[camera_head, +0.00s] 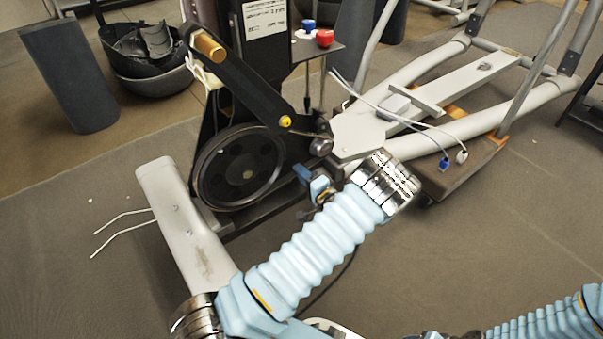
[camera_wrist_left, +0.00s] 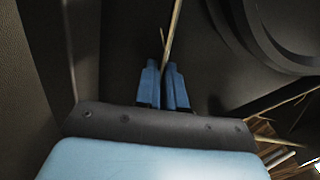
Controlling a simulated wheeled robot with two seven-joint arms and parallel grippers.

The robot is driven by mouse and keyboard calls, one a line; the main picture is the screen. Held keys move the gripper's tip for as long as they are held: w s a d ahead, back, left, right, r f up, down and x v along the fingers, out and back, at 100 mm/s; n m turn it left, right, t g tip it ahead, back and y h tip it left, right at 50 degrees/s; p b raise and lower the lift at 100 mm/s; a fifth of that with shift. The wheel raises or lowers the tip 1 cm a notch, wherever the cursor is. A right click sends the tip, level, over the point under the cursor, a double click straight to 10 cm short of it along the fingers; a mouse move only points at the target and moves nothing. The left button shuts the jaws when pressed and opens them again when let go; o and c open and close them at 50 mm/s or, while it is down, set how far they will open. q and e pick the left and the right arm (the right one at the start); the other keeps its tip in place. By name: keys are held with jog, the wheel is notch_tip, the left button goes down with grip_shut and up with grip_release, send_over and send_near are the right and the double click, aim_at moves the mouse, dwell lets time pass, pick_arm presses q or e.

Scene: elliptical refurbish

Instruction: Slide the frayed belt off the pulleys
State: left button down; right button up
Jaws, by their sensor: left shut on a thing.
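The large black pulley (camera_head: 240,175) stands upright on the elliptical's frame, with a small metal hub (camera_head: 321,146) to its right. The dark belt is hard to tell from the pulley's rim in the head view. My left gripper (camera_head: 303,174) is just right of the large pulley, low by the frame. In the left wrist view its blue fingers (camera_wrist_left: 167,88) are closed together on a thin tan strand of the frayed belt (camera_wrist_left: 174,35), which runs upward from between them. More loose tan strands show at the right of that view. My right gripper is out of view.
The elliptical's black upright and crank arm (camera_head: 245,85) rise above the pulley. A small shelf holds a red pot (camera_head: 324,38) and a blue one (camera_head: 308,25). Loose white cables (camera_head: 410,118) cross the grey frame. A black bin (camera_head: 150,70) stands back left.

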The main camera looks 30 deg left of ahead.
pick_arm(q)
jog(key=shift+p+v, duration=0.45)
jog(key=shift+v, duration=0.7)
dwell(1.7)
jog(key=shift+f+p+v, duration=0.2)
jog(key=shift+p+v, duration=0.1)
jog(key=shift+v, duration=0.75)
dwell(1.4)
jog(key=shift+s, duration=0.1)
jog(key=p+v, duration=0.1)
jog(key=v, duration=1)
jog(key=shift+d+r, duration=0.15)
jog(key=shift+d, duration=0.2)
dwell(0.7)
